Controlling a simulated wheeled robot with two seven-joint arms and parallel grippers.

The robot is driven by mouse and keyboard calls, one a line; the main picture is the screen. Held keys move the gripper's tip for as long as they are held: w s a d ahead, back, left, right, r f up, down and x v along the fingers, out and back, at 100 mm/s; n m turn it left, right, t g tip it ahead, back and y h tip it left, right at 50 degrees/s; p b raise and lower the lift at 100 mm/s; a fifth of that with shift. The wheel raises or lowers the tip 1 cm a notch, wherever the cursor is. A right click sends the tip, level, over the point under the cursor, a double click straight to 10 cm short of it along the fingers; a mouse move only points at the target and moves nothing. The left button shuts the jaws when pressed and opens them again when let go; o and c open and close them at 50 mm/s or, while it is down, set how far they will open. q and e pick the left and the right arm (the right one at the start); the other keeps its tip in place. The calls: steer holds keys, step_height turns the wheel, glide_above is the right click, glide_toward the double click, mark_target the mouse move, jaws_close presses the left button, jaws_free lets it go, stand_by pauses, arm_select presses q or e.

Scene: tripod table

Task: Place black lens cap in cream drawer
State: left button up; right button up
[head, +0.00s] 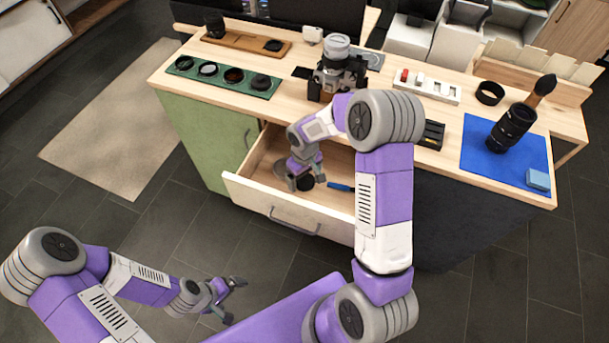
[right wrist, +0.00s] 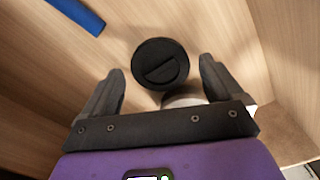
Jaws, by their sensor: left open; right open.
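The cream drawer (head: 262,190) is pulled open at the front of the table. My right gripper (head: 306,183) is down inside it. In the right wrist view my right gripper (right wrist: 160,95) is open, its fingers apart. A round black lens cap (right wrist: 161,62) shows just beyond and between the fingertips, with the wooden drawer interior around it; I cannot tell whether a finger touches it. A pale round thing, partly hidden, shows below the cap. In the head view the arm and gripper partly hide the drawer's contents. My left gripper (head: 232,299) is open and empty above the floor.
A blue-handled item (head: 341,187) lies in the drawer. On the tabletop are a green tray (head: 210,84) of round parts, a wooden tray (head: 240,42), a camera (head: 335,72), a white block rack (head: 425,87) and a blue mat (head: 480,160) with a black lens (head: 511,127).

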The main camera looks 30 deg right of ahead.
mark_target(305, 180)
steer(key=shift+r, duration=0.1)
step_height(305, 180, up, 12)
steer(key=p, duration=0.4)
stand_by(0.4)
